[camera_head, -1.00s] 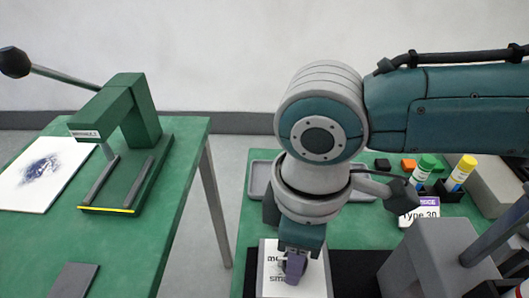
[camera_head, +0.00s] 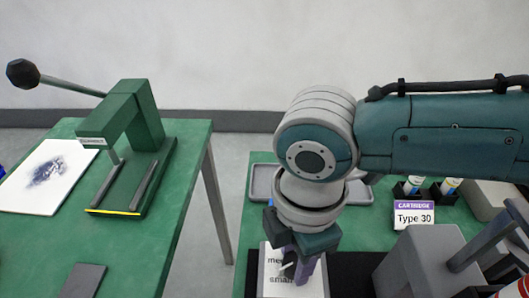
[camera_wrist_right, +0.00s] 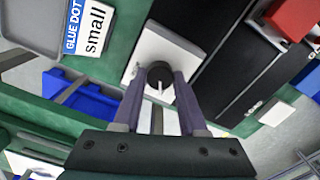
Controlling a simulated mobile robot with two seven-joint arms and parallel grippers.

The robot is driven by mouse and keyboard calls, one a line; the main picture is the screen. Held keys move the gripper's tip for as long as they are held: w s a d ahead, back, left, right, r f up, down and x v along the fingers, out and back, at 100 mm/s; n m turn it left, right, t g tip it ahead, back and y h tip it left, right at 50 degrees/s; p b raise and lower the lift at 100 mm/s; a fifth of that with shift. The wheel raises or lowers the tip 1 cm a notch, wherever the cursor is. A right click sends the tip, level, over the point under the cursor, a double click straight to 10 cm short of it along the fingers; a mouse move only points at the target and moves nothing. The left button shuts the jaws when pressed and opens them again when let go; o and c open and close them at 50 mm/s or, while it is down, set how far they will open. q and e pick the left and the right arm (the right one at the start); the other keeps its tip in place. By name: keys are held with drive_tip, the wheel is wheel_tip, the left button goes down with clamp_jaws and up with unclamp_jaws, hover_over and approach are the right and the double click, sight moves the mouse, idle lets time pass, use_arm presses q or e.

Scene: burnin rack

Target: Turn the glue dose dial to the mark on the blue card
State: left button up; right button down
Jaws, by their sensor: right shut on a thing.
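The glue dose dial (camera_wrist_right: 160,75) is a round black knob with a light pointer line, on a white plate (camera_wrist_right: 178,48) in the right wrist view. My right gripper (camera_wrist_right: 160,88) is shut on it, one purple finger on each side. In the head view my right gripper (camera_head: 299,272) points down over the white dial plate (camera_head: 275,290), where "small" and part of another word show; the fingers hide most of the dial. The blue-and-white card (camera_wrist_right: 88,26) reads "GLUE DOT small" at the upper left of the wrist view. My left gripper is out of view.
A grey tray (camera_head: 262,183) lies behind my right wrist. A "CARTRIDGE Type 30" sign (camera_head: 413,214) and a grey block (camera_head: 425,265) stand to the right. A green lever press (camera_head: 140,115) stands on the separate left table.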

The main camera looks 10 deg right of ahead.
sight(295, 263)
drive_tip(key=shift+a, duration=0.1)
idle(0.3)
drive_tip(key=shift+c, duration=2.3)
unclamp_jaws()
wheel_tip(295, 263, up, 10)
drive_tip(key=p, duration=0.2)
drive_tip(key=shift+s, duration=0.1)
